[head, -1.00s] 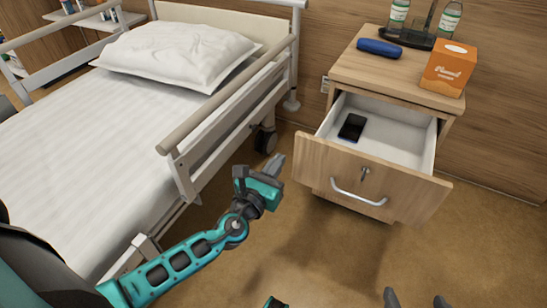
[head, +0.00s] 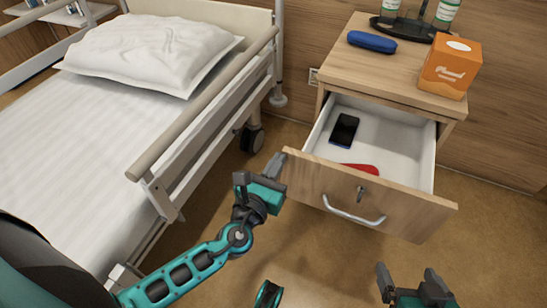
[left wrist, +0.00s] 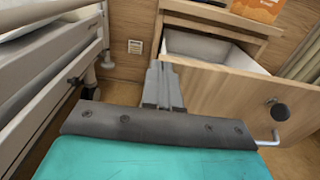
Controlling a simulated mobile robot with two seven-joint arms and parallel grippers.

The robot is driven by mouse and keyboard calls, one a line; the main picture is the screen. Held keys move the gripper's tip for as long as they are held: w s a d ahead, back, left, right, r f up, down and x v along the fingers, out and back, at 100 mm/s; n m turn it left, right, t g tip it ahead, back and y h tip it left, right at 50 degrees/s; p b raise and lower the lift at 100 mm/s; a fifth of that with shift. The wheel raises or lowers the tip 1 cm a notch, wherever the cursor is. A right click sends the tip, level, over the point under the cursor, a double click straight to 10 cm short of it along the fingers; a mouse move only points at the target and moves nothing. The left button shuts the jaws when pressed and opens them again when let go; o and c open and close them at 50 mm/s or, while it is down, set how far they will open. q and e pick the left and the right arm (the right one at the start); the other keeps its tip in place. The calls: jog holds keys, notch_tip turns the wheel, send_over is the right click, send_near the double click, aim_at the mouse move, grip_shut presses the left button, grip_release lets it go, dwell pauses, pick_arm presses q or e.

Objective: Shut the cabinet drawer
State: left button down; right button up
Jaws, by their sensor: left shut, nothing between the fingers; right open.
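The cabinet drawer (head: 325,190) is pulled well out of the wooden bedside cabinet (head: 330,75). Inside lie a dark phone (head: 344,129) and a red item (head: 359,169), partly hidden by the front. My left gripper (head: 274,167) is shut and empty, close to the left edge of the drawer front. In the left wrist view the shut fingers (left wrist: 162,85) overlap the drawer's left edge; I cannot tell whether they touch. My right gripper (head: 408,285) is open and empty, below the drawer front.
A bed with a side rail (head: 205,105) stands left of the cabinet, with a narrow floor gap between. On the cabinet top are a blue case (head: 372,42), an orange tissue box (head: 450,66) and a dark tray (head: 408,30) with bottles. Floor before the drawer is clear.

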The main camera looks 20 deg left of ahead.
pick_arm(q)
jog(key=shift+w, duration=0.2)
pick_arm(e)
jog(key=shift+w+a, duration=0.15)
jog(key=shift+w, duration=0.2)
